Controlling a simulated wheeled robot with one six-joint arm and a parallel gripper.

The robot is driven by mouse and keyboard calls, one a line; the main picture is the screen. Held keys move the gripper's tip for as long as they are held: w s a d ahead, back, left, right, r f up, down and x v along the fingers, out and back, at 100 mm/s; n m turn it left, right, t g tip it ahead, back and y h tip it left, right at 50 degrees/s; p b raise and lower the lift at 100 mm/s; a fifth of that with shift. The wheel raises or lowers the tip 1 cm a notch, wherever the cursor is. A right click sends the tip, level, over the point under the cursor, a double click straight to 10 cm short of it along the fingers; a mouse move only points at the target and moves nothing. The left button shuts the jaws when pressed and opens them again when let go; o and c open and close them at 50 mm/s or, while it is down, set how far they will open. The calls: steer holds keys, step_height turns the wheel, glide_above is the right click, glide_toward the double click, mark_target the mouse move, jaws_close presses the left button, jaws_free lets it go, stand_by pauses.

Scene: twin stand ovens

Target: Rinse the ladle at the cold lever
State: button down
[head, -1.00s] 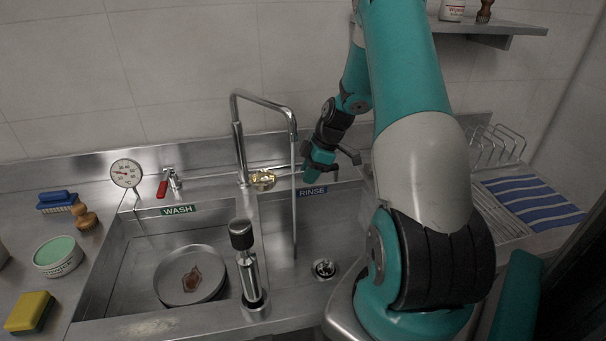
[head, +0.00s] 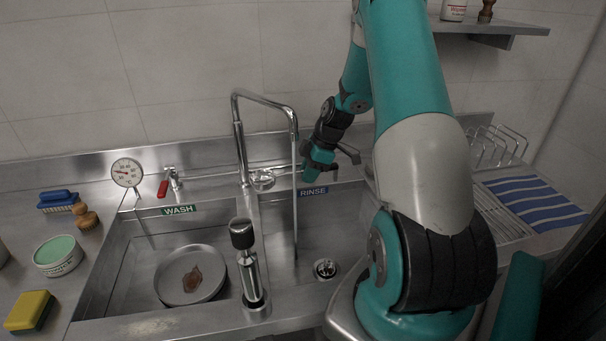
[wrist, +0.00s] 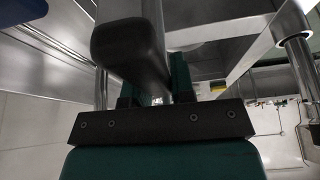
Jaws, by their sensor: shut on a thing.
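The ladle (head: 262,181) lies roughly level over the back of the rinse basin (head: 345,225). Its bowl, at the left, looks bare and silvery. My gripper (head: 309,171) is shut on its handle, to the right of the bowl. In the wrist view a thick dark handle end (wrist: 130,50) crosses between my teal fingers. A thin stream (head: 295,215) falls from the tall bent spout (head: 265,99) into the rinse basin. It passes between bowl and gripper in the picture; I cannot tell whether it touches the ladle. A red lever (head: 163,189) stands at the left. I cannot make out the cold lever.
The wash basin (head: 125,262) at left holds a round pan (head: 165,285) with a brown stain. A black-topped post (head: 248,265) stands at the front between the basins. A sponge (head: 30,311), tub and brushes lie at left. A rack and striped cloth (head: 535,200) are at right.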

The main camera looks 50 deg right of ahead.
steer(key=shift+a, duration=0.1)
steer(key=s+a+b, duration=0.1)
steer(key=s+a, duration=0.2)
steer(key=a, duration=0.4)
steer(key=shift+s, duration=0.2)
stand_by(1.3)
steer(key=s+a+r+p, duration=0.2)
steer(key=a+r, duration=0.2)
steer(key=shift+a, duration=0.3)
steer(key=shift+s, duration=0.1)
stand_by(0.8)
